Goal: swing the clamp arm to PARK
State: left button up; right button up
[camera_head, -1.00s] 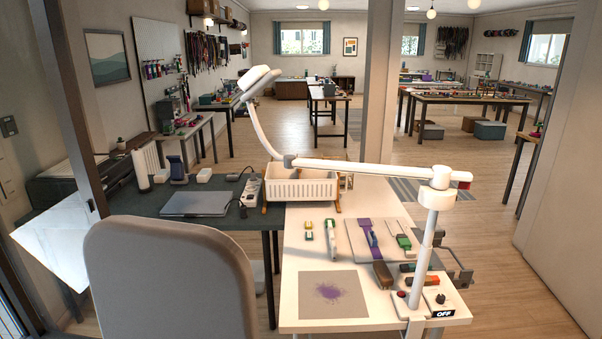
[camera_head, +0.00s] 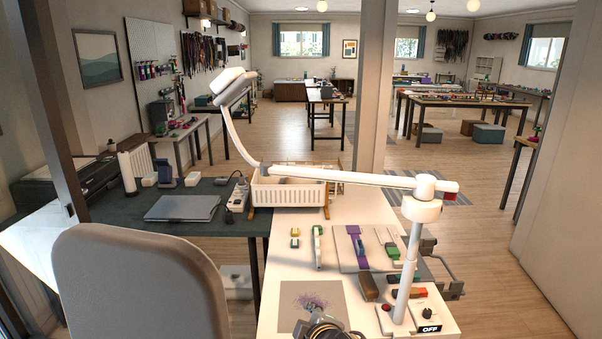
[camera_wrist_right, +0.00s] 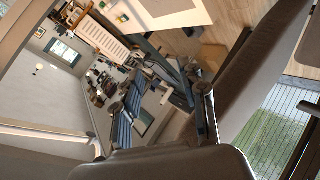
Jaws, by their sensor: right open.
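A white jointed arm (camera_head: 340,178) with a dark red end cap (camera_head: 450,187) stands on a white post (camera_head: 410,265) at the table's right side. It reaches left over the white basket and bends up to a white head (camera_head: 226,82). A grey metal bracket (camera_head: 450,288) sits at the table's right edge; I cannot tell which of these is the clamp arm. No PARK mark is legible. My right gripper (camera_head: 325,331) is at the bottom edge, partly cut off, over the near end of the grey mat, apart from both. My left gripper is not in view.
The white table (camera_head: 275,262) holds a grey mat (camera_head: 330,293), a board with purple and green tools, and a switch box marked OFF (camera_head: 430,328). A white basket (camera_head: 290,192) stands behind. A grey chair back (camera_head: 140,290) blocks the near left. The wrist view shows the basket (camera_wrist_right: 100,35) tilted.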

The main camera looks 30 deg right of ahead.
jog(key=w+d+r+n+t+h, duration=0.1)
jog(key=w+d+r+t, duration=0.15)
jog(key=r, duration=0.35)
jog(key=w+d+r+n+t+h, duration=0.1)
jog(key=w+r+n, duration=0.1)
jog(key=w+r, duration=0.3)
jog(key=n+t+h, duration=0.2)
send_near(302, 174)
jog(key=p+x, duration=0.3)
jog(key=x, duration=0.7)
jog(key=shift+w+d, duration=0.1)
jog(key=shift+w, duration=0.15)
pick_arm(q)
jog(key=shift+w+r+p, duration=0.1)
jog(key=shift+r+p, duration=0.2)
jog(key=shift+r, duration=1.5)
pick_arm(e)
jog(key=shift+w+d+f, duration=0.1)
jog(key=shift+w+d, duration=0.15)
jog(key=shift+w, duration=0.4)
grip_shut()
